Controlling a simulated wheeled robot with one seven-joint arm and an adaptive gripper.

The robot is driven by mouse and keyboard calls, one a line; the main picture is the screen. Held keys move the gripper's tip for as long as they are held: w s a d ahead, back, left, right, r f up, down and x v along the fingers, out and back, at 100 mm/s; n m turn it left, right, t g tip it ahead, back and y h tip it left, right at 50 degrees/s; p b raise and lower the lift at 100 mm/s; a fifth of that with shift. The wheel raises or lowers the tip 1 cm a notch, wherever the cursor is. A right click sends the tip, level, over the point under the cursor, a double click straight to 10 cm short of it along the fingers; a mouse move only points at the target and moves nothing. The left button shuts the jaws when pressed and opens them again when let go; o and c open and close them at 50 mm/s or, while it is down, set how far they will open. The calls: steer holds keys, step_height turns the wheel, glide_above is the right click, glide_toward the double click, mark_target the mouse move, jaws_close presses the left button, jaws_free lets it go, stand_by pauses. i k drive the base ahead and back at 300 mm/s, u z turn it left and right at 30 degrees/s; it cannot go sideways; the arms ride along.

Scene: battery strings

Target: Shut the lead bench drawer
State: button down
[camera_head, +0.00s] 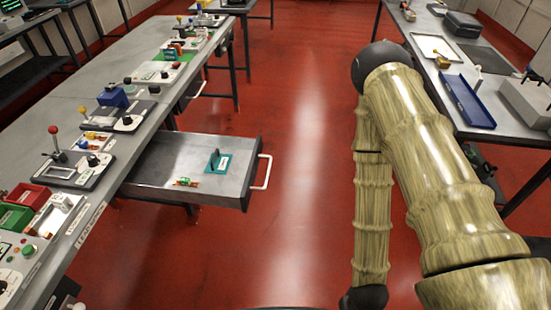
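The bench drawer (170,180) is pulled out to the right from the long grey bench on the left. Its pale bar handle (265,172) is at its right end, over the red floor. My arm is folded on the right side of the picture, apart from the drawer. My gripper cannot be seen.
The left bench (95,205) carries several test devices, levers and bins. A second drawer (190,93) farther back looks slightly open. A right bench (495,115) holds a blue tray (465,102). Red floor (300,110) is clear between the benches.

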mark_target(169, 156)
steer(key=z, duration=0.75)
steer(key=i, duration=0.55)
steer(key=u, duration=0.95)
